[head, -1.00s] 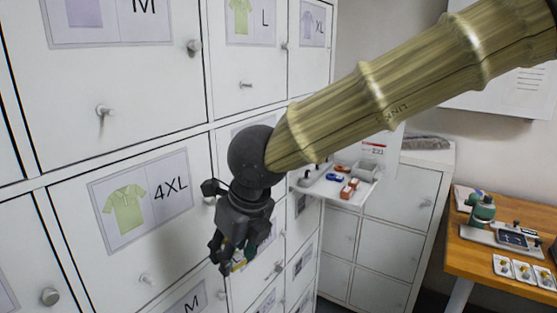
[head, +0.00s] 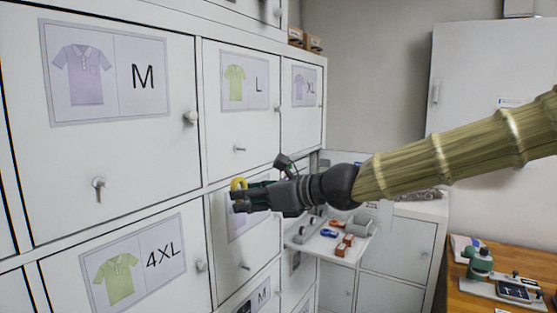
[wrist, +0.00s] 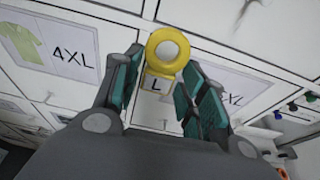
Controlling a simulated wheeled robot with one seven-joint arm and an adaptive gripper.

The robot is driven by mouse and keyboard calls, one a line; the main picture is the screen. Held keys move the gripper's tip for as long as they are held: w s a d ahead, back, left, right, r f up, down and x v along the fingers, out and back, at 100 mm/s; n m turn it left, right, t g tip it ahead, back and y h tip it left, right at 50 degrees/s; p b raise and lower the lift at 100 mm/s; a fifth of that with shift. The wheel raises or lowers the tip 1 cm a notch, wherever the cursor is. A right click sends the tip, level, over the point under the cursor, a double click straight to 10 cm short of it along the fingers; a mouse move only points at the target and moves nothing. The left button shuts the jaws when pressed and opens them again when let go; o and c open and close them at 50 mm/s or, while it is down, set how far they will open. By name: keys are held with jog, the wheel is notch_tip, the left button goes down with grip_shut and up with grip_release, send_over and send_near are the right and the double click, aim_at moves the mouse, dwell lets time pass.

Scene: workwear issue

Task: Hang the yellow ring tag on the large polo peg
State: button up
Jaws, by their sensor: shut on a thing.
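The yellow ring tag (head: 239,184) is held at the tips of my gripper (head: 243,198). In the wrist view its ring (wrist: 154,52) stands up beyond the fingertips, and its plate with an L (wrist: 155,84) sits between the two green finger pads of my gripper (wrist: 158,80). The peg on the L polo door (head: 239,149) is bare and sticks out below the label with a green polo (head: 235,80). In the head view my gripper points left, and the tag is apart from this peg and lower in the picture.
A white shelf (head: 300,238) with small coloured items lies below my wrist. A wooden table (head: 470,290) stands at right.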

jog(key=w+d+r+t+y+p, duration=0.1)
jog(key=w+d+r+t+y, duration=0.1)
jog(key=w+d+r, duration=0.4)
jog(key=p, duration=0.1)
send_near(236, 160)
jog(key=shift+x, duration=2.4)
jog(key=shift+w+b, duration=0.2)
jog(key=shift+b, duration=0.2)
jog(key=shift+w+a+f+b, duration=0.2)
jog(key=shift+a+b, duration=0.15)
jog(key=shift+b, duration=0.2)
jog(key=shift+w+a+r+b, duration=0.1)
jog(key=shift+r+b, duration=0.05)
jog(key=shift+b, duration=0.15)
